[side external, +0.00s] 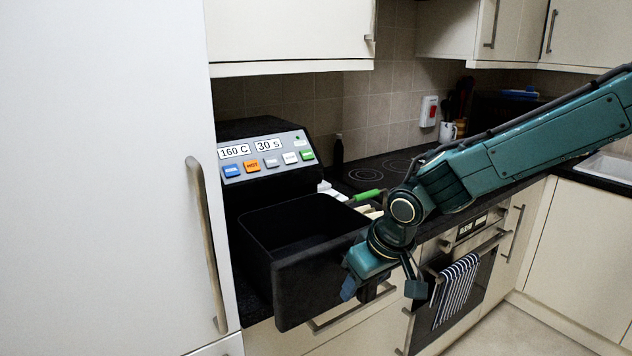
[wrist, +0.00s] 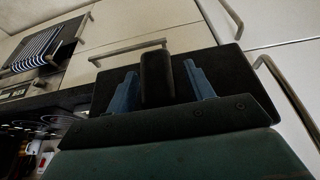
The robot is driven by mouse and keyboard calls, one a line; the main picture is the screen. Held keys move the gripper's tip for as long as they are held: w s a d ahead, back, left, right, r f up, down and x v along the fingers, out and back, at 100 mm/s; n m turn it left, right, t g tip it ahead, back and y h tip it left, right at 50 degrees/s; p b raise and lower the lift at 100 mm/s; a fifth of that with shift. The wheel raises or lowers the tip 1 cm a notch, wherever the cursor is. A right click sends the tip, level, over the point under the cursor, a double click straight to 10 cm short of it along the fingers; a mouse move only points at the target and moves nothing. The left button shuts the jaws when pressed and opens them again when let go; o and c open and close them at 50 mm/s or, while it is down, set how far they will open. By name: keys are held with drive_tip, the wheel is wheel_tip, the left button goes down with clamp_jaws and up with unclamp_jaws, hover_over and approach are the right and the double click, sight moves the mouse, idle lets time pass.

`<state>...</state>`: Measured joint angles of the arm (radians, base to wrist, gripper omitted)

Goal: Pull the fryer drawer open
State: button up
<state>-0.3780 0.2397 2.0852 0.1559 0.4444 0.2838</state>
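The black fryer (side external: 262,130) stands on the counter at the left, with a panel of coloured buttons and readings of "160 C" and "30 s". Its black drawer (side external: 305,285) is pulled out, and its empty inside shows from above. My gripper (side external: 383,287) is at the drawer's front, by the handle. In the wrist view the dark handle (wrist: 157,78) stands between the two blue fingers of my gripper (wrist: 163,85). The fingers are spread, with a gap showing on the right side of the handle, so the gripper looks open around it.
A tall white cupboard door (side external: 110,180) with a long handle stands close at the left. Behind the drawer, a green-handled item (side external: 368,195) lies on the counter near the hob (side external: 375,172). An oven with a striped towel (side external: 456,292) is at the right, below the counter.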

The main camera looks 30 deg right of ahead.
drive_tip(key=shift+r, duration=0.1)
idle(0.3)
drive_tip(key=v, duration=1.3)
drive_tip(key=shift+s+r, duration=0.2)
drive_tip(key=shift+r, duration=0.05)
drive_tip(key=s+d, duration=0.6)
drive_tip(key=s, duration=0.3)
drive_tip(key=s+d+f+t, duration=0.1)
drive_tip(key=s+d, duration=0.5)
drive_tip(key=s, duration=0.3)
drive_tip(key=shift+s+d+f, duration=0.25)
drive_tip(key=shift+s+f, duration=0.05)
drive_tip(key=shift+s, duration=0.05)
